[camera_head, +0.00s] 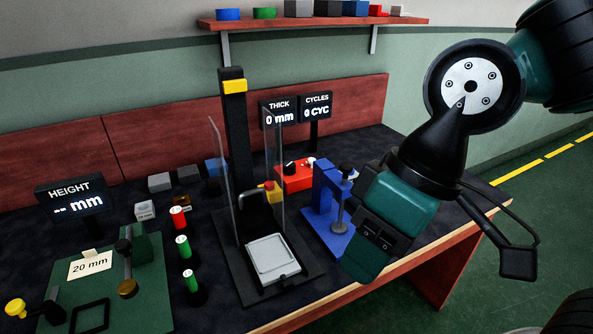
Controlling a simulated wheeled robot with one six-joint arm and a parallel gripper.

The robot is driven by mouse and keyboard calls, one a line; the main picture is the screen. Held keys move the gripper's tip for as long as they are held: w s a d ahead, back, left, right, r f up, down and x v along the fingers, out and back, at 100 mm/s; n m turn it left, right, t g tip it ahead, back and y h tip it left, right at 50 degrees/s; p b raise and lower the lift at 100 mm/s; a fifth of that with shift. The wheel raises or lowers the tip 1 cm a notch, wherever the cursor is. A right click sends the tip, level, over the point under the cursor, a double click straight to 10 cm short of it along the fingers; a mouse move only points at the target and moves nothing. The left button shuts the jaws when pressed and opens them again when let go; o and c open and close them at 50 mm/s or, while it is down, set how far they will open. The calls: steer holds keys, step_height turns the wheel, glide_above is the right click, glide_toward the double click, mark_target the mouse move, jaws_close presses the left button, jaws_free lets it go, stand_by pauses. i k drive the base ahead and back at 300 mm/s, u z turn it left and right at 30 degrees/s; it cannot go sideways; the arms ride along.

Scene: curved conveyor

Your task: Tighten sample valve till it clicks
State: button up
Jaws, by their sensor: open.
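I cannot pick out a thing that is surely the sample valve. Parts that could turn are a black knob (290,166) on a red box (295,180), a yellow knob (15,307) at the lower left, and a brass-ended black post (127,287) on a green fixture (150,258). A blue frame (325,200) with an upright grey spindle (340,215) stands at the bench's right. My gripper (368,250) hangs at the right, in front of the blue frame and hiding part of it. It is open, and I see nothing held.
A press (235,150) with clear side guards and a pale plate (272,257) stands mid-bench. Red and green buttons (183,247) line its left. Displays (75,195) stand behind. A shelf (315,22) with coloured parts hangs above. The floor at right is open.

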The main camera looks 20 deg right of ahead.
mark_target(288, 168)
steer(key=k, duration=0.3)
steer(key=z, duration=0.9)
steer(key=i, duration=0.7)
steer(key=u, duration=2.2)
steer(key=i, duration=0.5)
steer(key=u, duration=0.05)
